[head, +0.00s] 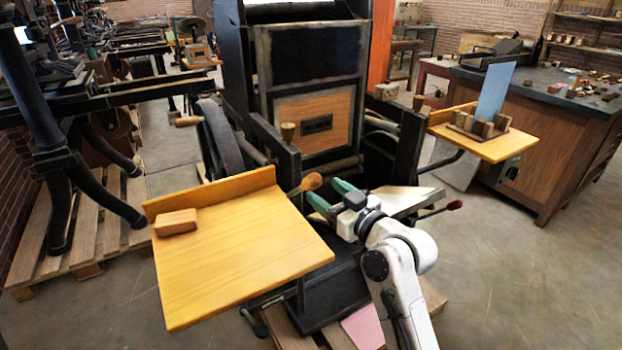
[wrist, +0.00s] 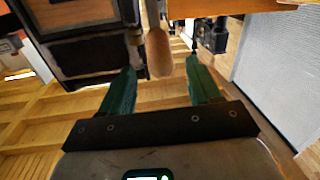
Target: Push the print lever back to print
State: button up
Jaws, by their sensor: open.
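A lever with a pear-shaped wooden handle (head: 311,182) sticks out at the front of the black press (head: 257,152), just right of the yellow shelf. I take it as the print lever. My gripper (head: 331,196) has green fingers and is just right of and in front of that handle. In the wrist view the handle (wrist: 158,52) lies between the lines of the two open fingers (wrist: 161,75), near their tips. I cannot tell whether either finger touches it. Nothing is held.
A yellow shelf (head: 245,250) with a small wooden block (head: 176,222) is at the left front. A red-tipped lever (head: 455,205) sticks out right of my arm. A second yellow shelf (head: 480,143) holds a blue card (head: 495,90). Open floor lies at the right front.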

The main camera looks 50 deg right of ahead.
aim_at(312, 182)
jog(key=w, duration=0.4)
jog(key=w+d, duration=0.1)
jog(key=shift+w+p, duration=0.4)
grip_shut()
